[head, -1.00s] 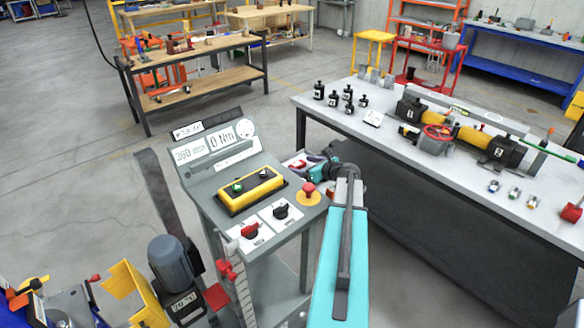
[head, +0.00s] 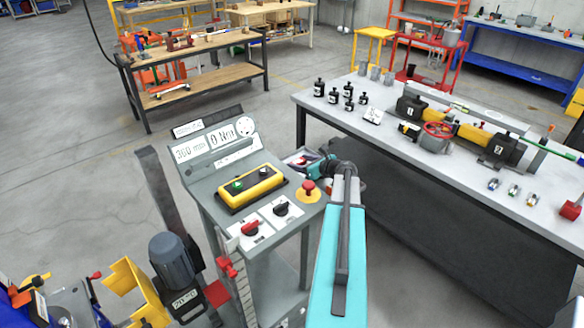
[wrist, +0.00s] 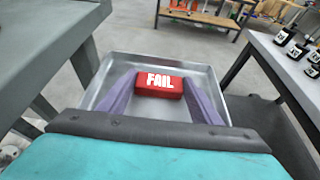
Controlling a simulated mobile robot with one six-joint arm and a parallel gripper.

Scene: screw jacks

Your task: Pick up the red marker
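The red marker (wrist: 160,88) is a small red block with white FAIL lettering. It lies in a shallow metal tray (wrist: 206,76) in the wrist view. My gripper (wrist: 158,77) is open, its two purple fingers pointing to either side of the marker. A narrow gap shows at the left finger; I cannot tell whether the right one touches. In the head view my gripper (head: 313,166) is over the tray (head: 298,156), behind the control console, and the marker is mostly hidden there.
The grey control console (head: 222,216) with its buttons and knobs stands close on the left. Open floor lies behind the tray.

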